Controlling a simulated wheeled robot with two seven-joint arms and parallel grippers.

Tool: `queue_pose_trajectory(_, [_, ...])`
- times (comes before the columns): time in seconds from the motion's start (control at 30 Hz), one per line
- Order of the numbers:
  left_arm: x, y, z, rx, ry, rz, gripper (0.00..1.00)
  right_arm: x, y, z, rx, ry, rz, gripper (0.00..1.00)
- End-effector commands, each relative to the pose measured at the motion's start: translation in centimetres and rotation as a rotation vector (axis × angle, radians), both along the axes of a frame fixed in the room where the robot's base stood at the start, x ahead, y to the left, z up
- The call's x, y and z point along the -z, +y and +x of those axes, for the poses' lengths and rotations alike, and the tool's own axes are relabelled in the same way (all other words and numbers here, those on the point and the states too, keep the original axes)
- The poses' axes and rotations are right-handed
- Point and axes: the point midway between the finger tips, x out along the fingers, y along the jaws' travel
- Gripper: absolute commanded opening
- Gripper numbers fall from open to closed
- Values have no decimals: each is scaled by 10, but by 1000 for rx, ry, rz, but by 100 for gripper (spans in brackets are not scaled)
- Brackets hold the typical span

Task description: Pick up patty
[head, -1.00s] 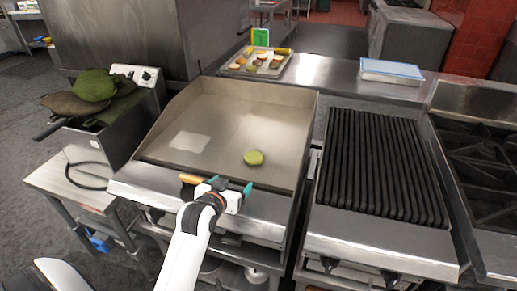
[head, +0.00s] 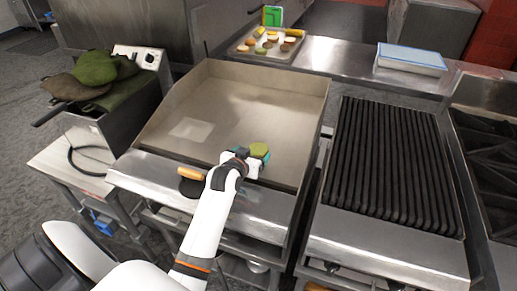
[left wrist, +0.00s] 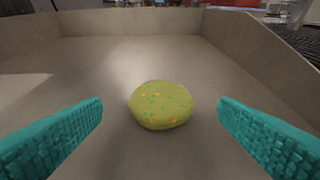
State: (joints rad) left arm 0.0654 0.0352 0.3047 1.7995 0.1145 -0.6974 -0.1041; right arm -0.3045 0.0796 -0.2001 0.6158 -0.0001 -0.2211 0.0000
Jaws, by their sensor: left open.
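The patty (left wrist: 162,105) is a round green disc with orange specks, lying flat on the griddle. In the head view the patty (head: 259,150) shows just beyond my left gripper (head: 250,160). In the left wrist view the two teal fingers of my left gripper (left wrist: 160,135) are spread wide, with the patty between and slightly ahead of them, touching neither. My left gripper is open and empty. My right gripper is not in view.
The griddle (head: 262,103) has raised side and back walls. A spatula with an orange handle (head: 191,174) lies at its front edge. A ribbed grill (head: 387,165) stands to the right. A tray of food (head: 244,52) is behind. The griddle around the patty is clear.

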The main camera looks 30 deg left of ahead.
Motion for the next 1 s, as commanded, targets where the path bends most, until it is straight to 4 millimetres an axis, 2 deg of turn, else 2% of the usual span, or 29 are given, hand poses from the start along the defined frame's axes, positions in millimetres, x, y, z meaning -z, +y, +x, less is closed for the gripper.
queue_pose_trajectory(0.1, [7,3,15,-1,2,-2,83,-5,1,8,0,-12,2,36])
queue_pose_trajectory(0.3, [18,8,36,0,0,-1,83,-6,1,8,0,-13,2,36])
queue_pose_trajectory(0.6, [21,9,40,0,0,-1,83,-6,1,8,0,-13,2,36])
queue_pose_trajectory(0.67, [21,9,40,0,0,-1,75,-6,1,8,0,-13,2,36])
queue_pose_trajectory(0.9, [21,8,40,0,0,-1,36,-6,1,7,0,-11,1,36])
queue_pose_trajectory(1.0, [20,8,40,0,0,0,34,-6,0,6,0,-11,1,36])
